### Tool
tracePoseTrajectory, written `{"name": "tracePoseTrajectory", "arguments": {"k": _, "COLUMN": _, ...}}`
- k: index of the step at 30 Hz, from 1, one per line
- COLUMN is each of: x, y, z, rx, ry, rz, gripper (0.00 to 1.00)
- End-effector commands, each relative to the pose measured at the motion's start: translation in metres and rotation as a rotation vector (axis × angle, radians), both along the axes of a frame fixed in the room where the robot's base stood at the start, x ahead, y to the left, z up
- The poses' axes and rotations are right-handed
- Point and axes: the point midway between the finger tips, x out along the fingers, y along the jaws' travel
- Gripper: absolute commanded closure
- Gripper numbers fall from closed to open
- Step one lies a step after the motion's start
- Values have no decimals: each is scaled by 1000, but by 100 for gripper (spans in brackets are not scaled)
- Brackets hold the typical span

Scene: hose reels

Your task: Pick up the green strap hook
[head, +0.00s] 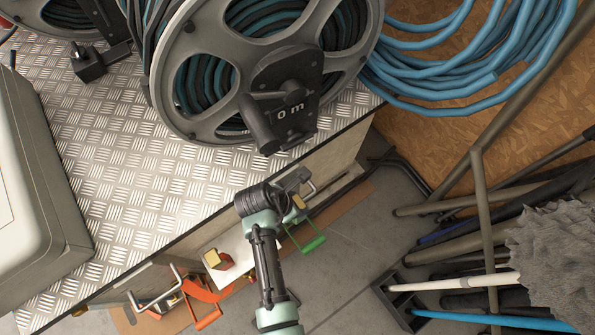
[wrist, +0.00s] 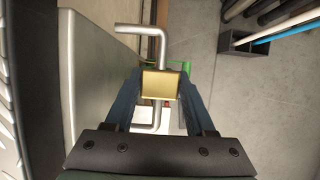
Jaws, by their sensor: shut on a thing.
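My gripper (head: 297,200) is shut on the green strap hook (head: 305,240). In the wrist view the brass-coloured block (wrist: 160,84) sits between the two fingers, with a bent silver rod (wrist: 155,45) sticking out above and below it. A little green (wrist: 184,66) shows behind the block, mostly hidden. In the head view the green loop hangs out below my gripper, beside the bench's edge and over the grey floor.
A hose reel (head: 285,105) stands on the chequer-plate bench top (head: 130,165) close by. Orange (head: 205,290) and red (head: 222,261) hooks are at the bench's side. A rack (head: 393,295) of long poles stands at right. Grey floor (head: 345,265) lies between.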

Motion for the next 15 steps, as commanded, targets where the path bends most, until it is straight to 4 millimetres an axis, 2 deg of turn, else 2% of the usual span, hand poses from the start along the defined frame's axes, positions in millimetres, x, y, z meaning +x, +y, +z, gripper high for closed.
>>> {"name": "tracePoseTrajectory", "arguments": {"k": 2, "x": 0, "y": 0, "z": 0, "rx": -1, "ry": 1, "rz": 0, "gripper": 100}}
{"name": "tracePoseTrajectory", "arguments": {"k": 15, "x": 0, "y": 0, "z": 1, "rx": 0, "ry": -1, "rz": 0, "gripper": 100}}
